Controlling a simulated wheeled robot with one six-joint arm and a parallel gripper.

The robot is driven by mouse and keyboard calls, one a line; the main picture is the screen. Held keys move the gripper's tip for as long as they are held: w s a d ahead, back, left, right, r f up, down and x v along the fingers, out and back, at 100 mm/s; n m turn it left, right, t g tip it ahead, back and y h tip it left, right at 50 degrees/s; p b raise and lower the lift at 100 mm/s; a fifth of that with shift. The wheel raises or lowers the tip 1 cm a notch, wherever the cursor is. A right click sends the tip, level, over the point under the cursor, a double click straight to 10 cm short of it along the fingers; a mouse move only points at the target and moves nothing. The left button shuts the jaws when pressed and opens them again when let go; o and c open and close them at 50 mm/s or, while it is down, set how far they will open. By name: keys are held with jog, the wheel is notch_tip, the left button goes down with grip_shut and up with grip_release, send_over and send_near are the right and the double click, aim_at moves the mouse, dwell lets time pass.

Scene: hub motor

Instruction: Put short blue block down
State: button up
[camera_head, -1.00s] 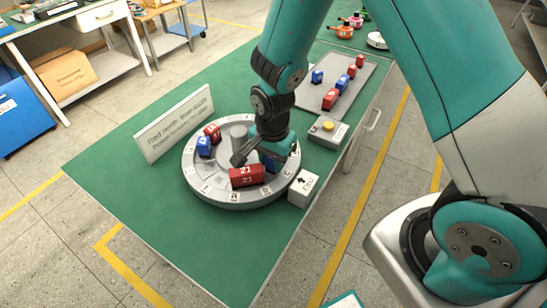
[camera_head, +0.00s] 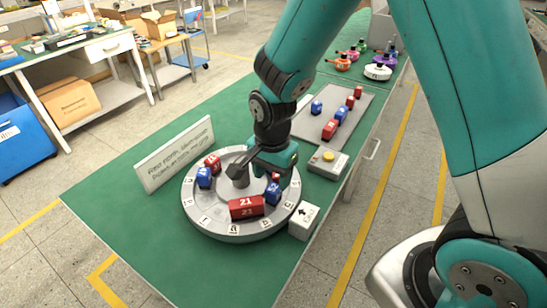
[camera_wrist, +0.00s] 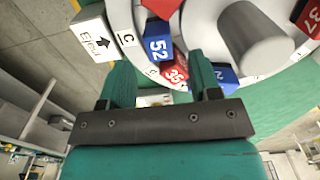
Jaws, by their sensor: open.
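In the head view a grey round turntable (camera_head: 206,222) with lettered edge marks carries several red and blue blocks. A blue block (camera_head: 273,193) stands beside the long red block marked 21 (camera_head: 245,208). In the wrist view a blue block marked 52 (camera_wrist: 158,47) and a red block marked 35 (camera_wrist: 175,71) lie ahead of my gripper (camera_wrist: 162,84). Its fingers are open and apart. Another blue block (camera_wrist: 226,76) is close to the right finger; I cannot tell whether they touch. In the head view my gripper (camera_head: 274,167) is low over the turntable's right side.
A grey hub post (camera_head: 240,177) rises from the turntable's middle. A white arrow box (camera_head: 303,221) stands at its right edge, and a yellow-button box (camera_head: 327,162) lies behind. A sign (camera_head: 175,153) stands at left. A grey mat (camera_head: 356,119) holds several blocks.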

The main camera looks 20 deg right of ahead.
aim_at(273, 187)
jog(key=s+a+r+n+y, duration=0.1)
jog(key=s+r+n, duration=0.3)
jog(key=r, duration=0.3)
jog(key=s+a+r+n+y, duration=0.1)
jog(key=s+a+r+n, duration=0.2)
jog(key=r, duration=0.4)
jog(key=s+r+n+y, duration=0.2)
jog(key=s+r+n, duration=0.2)
jog(key=s+n, duration=0.7)
jog(key=shift+a+r, duration=0.15)
jog(key=shift+r, duration=0.1)
